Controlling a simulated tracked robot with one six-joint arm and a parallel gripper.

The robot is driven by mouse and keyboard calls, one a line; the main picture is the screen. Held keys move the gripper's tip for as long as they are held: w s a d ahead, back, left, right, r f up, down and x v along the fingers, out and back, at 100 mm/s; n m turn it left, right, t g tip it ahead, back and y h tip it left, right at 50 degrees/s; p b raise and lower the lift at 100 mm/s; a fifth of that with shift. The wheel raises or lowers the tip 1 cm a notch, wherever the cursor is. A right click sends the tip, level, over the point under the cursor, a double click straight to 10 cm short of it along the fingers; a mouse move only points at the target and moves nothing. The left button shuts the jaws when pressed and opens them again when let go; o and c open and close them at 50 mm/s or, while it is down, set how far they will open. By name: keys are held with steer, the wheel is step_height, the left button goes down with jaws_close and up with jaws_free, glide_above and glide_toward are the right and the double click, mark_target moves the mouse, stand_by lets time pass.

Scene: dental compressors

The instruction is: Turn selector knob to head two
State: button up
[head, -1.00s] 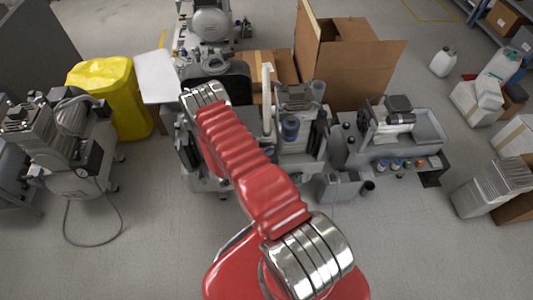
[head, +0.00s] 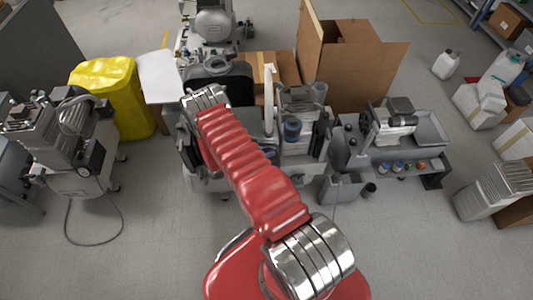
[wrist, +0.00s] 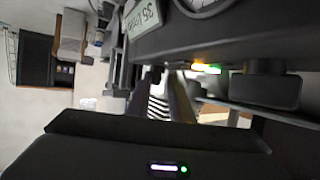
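In the wrist view a dark panel crosses the top with a round gauge (wrist: 205,6), a "35 L/min" label (wrist: 143,18) and small lit indicators (wrist: 206,68). A dark blocky knob (wrist: 266,88) sticks out below the panel, right of the lights; it looks like the selector knob, but its markings do not show. My gripper (wrist: 166,96) has two dark fingers with a striped gap between them, so it looks open and empty. The fingers are left of the knob and apart from it. In the head view my red arm hides the gripper and knob.
A compressor unit (head: 302,120) stands right of my arm, with a pump bench (head: 395,150) beyond it. An open cardboard box (head: 355,75) is behind. A yellow bin (head: 115,105) and another compressor (head: 65,150) stand left. Front floor is clear.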

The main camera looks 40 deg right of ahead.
steer(key=shift+o, duration=1.4)
steer(key=shift+s, duration=0.1)
steer(key=v, duration=1.3)
steer(key=shift+a, duration=0.4)
